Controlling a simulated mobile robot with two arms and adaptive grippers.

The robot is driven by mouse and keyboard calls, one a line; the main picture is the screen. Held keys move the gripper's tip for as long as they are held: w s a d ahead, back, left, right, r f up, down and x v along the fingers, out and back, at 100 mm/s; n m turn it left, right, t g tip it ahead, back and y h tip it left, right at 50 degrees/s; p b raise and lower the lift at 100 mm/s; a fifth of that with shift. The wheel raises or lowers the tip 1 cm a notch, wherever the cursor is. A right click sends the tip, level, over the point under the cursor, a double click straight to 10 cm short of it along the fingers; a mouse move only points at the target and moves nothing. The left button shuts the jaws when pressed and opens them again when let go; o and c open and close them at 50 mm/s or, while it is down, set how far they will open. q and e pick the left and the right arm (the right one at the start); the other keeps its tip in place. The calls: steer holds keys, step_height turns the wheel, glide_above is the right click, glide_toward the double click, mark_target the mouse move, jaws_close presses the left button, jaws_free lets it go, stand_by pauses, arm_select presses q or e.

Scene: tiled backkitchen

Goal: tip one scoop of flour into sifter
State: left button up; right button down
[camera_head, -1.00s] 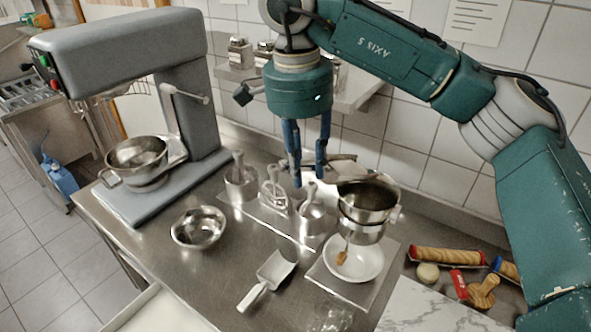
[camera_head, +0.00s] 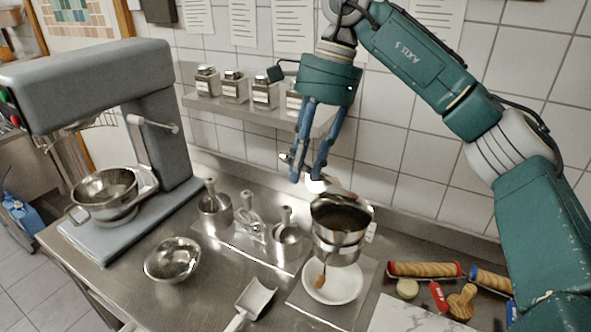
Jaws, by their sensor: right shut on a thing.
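My right gripper (camera_head: 308,180) points down above and slightly left of the sifter, shut on a small scoop-like tool. The tool is mostly hidden by the fingers, so its shape and contents are unclear. The sifter (camera_head: 338,246) is a round metal vessel, open at the top with a dark inside. It is just above and behind a white bowl (camera_head: 345,289); I cannot tell what supports it. A wooden-handled brush or spoon (camera_head: 320,277) shows at the bowl. Another metal scoop (camera_head: 256,297) lies on the counter. No flour is clearly visible. My left gripper is out of view.
A grey stand mixer (camera_head: 90,80) with a steel bowl stands at left. An empty metal bowl (camera_head: 172,262) and several metal utensils (camera_head: 250,228) sit mid-counter. Spice jars stand on a wall shelf (camera_head: 250,112). Rolling pins (camera_head: 424,269) lie at right.

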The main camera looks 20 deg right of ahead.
steer(key=shift+w+d+r+y, duration=0.15)
steer(key=shift+d+r+y, duration=0.25)
steer(key=shift+d, duration=0.3)
steer(key=shift+w+d+r+y, duration=0.25)
steer(key=shift+d+y, duration=0.2)
steer(key=shift+d, duration=0.25)
steer(key=shift+w+d+r+y, duration=0.1)
steer(key=shift+d+r+y, duration=0.3)
steer(key=shift+d, duration=0.3)
steer(key=shift+w+d+r+g+y, duration=0.2)
steer(key=shift+d+y, duration=0.2)
steer(key=shift+d, duration=0.2)
steer(key=shift+w+d+r+g+y, duration=0.1)
steer(key=shift+d+r+g+y, duration=0.1)
steer(key=shift+d+y, duration=0.3)
steer(key=shift+w+d+r+g+y, duration=0.1)
steer(key=shift+d+g+y, duration=0.2)
steer(key=shift+d, duration=0.35)
steer(key=shift+r, duration=0.1)
steer(key=s+a+r+t+h, duration=0.3)
steer(key=r+h, duration=0.4)
steer(key=h, duration=0.5)
steer(key=shift+s+a, duration=0.5)
steer(key=shift+a, duration=0.3)
steer(key=shift+d+f, duration=0.1)
